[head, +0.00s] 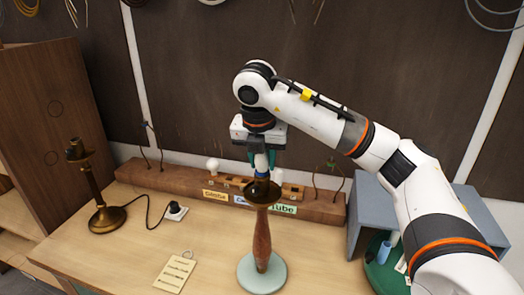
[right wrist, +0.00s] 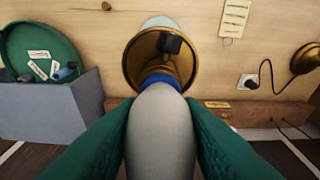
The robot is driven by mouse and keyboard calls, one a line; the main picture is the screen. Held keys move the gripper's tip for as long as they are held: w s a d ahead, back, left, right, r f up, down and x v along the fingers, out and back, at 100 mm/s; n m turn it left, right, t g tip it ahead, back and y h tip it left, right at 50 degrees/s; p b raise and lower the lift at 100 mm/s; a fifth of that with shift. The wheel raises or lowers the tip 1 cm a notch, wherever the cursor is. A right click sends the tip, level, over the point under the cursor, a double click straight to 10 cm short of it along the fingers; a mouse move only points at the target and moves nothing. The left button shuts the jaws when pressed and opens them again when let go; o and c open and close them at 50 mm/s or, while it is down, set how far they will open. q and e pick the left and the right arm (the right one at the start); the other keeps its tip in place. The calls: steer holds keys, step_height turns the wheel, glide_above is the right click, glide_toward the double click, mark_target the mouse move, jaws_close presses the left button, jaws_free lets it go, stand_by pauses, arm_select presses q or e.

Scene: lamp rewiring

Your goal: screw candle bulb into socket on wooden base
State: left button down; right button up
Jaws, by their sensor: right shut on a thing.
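The candle bulb (head: 261,163) is a pale, elongated bulb with a blue collar at its lower end. My right gripper (head: 262,156) points down and is shut on it. In the right wrist view, the green finger pads lie on both sides of the bulb (right wrist: 162,130). The wooden base (head: 262,236) is a turned brown post standing upright on a pale round foot, with a brass cup (head: 262,193) on top. The bulb's blue collar is at the brass cup (right wrist: 140,62), in line with it. The socket threads are hidden, so I cannot tell how deep the bulb sits. My left gripper is out of view.
A wooden rack (head: 320,208) with labels and small bulbs runs behind the post. A brass lamp (head: 102,190) with a cord and plug (head: 175,211) stands left. A note (head: 176,272) lies in front. A grey bin (head: 357,228) and green tray (head: 385,277) are right.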

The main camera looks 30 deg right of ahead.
steer(key=shift+r+p, duration=0.15)
steer(key=shift+p, duration=0.2)
steer(key=m+p, duration=0.3)
steer(key=shift+r+g+h, duration=0.25)
steer(key=shift+g+h, duration=0.05)
steer(key=shift+g, duration=0.1)
steer(key=shift+f+m+p, duration=0.2)
steer(key=shift+m+p, duration=0.15)
steer(key=shift+m, duration=0.35)
steer(key=shift+f, duration=0.15)
steer(key=shift+r+m+p, duration=0.2)
steer(key=shift+m+p, duration=0.3)
steer(key=shift+s+f+m+g, duration=0.1)
steer(key=shift+m+g, duration=0.2)
steer(key=shift+m, duration=0.2)
steer(key=shift+f+m, duration=0.2)
steer(key=shift+m, duration=0.2)
